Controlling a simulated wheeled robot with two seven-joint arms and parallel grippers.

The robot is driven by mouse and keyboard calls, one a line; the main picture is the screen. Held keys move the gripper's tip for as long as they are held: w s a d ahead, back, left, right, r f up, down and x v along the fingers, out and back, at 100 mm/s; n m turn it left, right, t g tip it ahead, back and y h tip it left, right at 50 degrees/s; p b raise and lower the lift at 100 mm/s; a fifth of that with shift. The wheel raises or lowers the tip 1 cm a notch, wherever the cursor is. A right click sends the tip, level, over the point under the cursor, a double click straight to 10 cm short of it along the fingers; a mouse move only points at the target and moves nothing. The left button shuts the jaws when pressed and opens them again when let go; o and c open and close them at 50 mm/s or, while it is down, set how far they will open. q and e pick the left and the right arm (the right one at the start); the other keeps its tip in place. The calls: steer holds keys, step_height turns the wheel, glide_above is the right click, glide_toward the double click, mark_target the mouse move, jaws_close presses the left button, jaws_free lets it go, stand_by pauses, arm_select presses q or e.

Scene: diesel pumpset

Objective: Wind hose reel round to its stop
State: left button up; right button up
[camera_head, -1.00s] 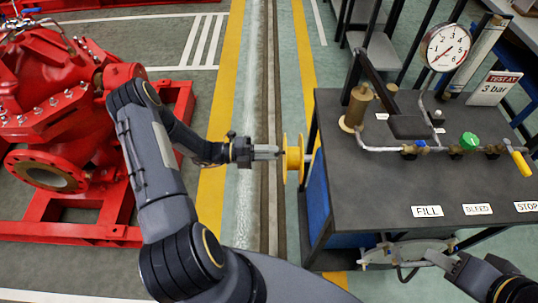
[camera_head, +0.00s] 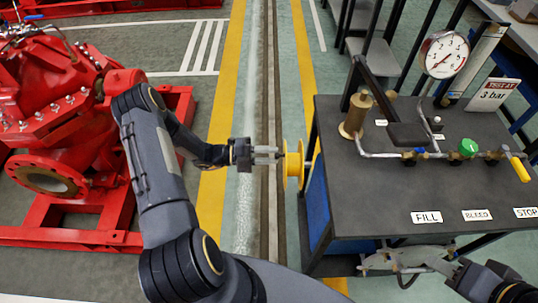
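The hose reel (camera_head: 293,164) is a small yellow spool mounted on the left side of the dark bench, its flanges seen nearly edge-on. My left gripper (camera_head: 279,155) reaches it from the left. Its two grey fingers show apart, with their tips at the reel's left face. I cannot tell whether they touch the reel or whether a crank handle lies between them. The reel's stop is not discernible. My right gripper (camera_head: 436,263) is low at the right, below the bench's front edge, beside a grey fitting (camera_head: 395,259). Its finger opening is unclear.
The bench top (camera_head: 350,200) carries a brass cylinder (camera_head: 355,116), a lever, pipework with valves, and a pressure gauge (camera_head: 444,54). A red pump (camera_head: 50,110) on a red frame stands at the left. Floor shows between pump and bench.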

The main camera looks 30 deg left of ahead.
arm_select(q)
steer(key=o, duration=0.3)
steer(key=shift+a, duration=0.1)
steer(key=v, duration=0.7)
steer(key=shift+s+a, duration=0.25)
steer(key=shift+a, duration=0.05)
